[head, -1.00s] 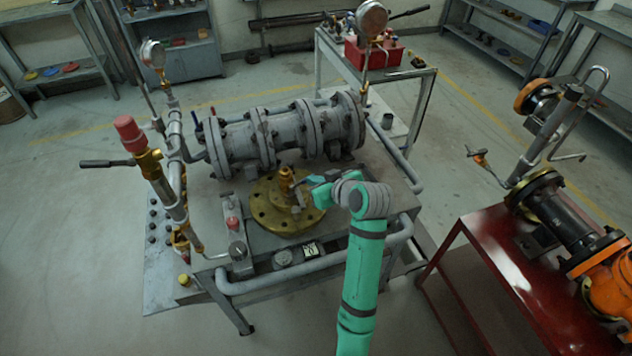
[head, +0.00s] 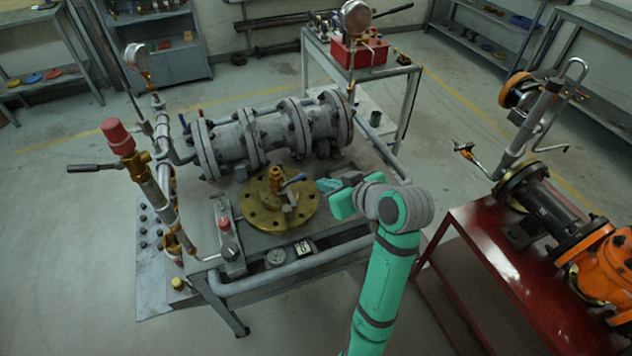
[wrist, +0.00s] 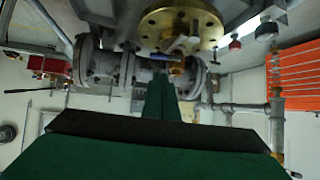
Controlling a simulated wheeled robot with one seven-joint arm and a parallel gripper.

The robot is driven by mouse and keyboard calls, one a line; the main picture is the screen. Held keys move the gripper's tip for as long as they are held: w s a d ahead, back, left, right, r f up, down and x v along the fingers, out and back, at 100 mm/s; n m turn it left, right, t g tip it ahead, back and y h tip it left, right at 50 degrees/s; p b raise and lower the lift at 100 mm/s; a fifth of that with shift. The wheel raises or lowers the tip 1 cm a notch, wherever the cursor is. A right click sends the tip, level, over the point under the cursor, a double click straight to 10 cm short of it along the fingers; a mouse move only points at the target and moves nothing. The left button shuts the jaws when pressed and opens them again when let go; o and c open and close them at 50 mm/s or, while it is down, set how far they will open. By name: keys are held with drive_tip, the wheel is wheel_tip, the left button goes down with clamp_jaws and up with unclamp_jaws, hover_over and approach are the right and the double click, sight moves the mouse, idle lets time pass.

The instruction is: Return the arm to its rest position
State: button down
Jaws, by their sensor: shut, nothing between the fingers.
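My green arm rises from the bottom of the head view, and my gripper (head: 332,184) is at its end, just right of the brass flange (head: 279,207). The gripper is shut and empty, apart from the valve. The round brass flange carries a brass stem with a blue-tipped lever (head: 293,181) and lies on the grey bench in front of the grey pipe body. In the wrist view my shut fingers (wrist: 161,88) point toward the pipe body, and the brass flange (wrist: 180,27) shows at the top with the blue lever below it.
The grey flanged pipe (head: 270,135) lies along the back of the bench. A post with a red cap (head: 117,135) stands at left. A red table (head: 500,260) with an orange and black valve is at right. Open floor lies between the bench and the red table.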

drive_tip(key=s+a+f+m+t+h, duration=0.2)
drive_tip(key=s+f+m, duration=0.2)
drive_tip(key=s+f, duration=0.55)
drive_tip(key=s+a+f+m+t+h, duration=0.2)
drive_tip(key=s+a+f+m+h, duration=0.3)
drive_tip(key=f, duration=0.7)
drive_tip(key=s+r+n+t, duration=0.1)
drive_tip(key=s+r, duration=0.1)
drive_tip(key=s, duration=1)
drive_tip(key=s+d+r+n+t+y, duration=0.1)
drive_tip(key=s+r+n, duration=0.1)
drive_tip(key=s, duration=1.1)
drive_tip(key=shift+d+r, duration=0.3)
drive_tip(key=shift+r, duration=0.35)
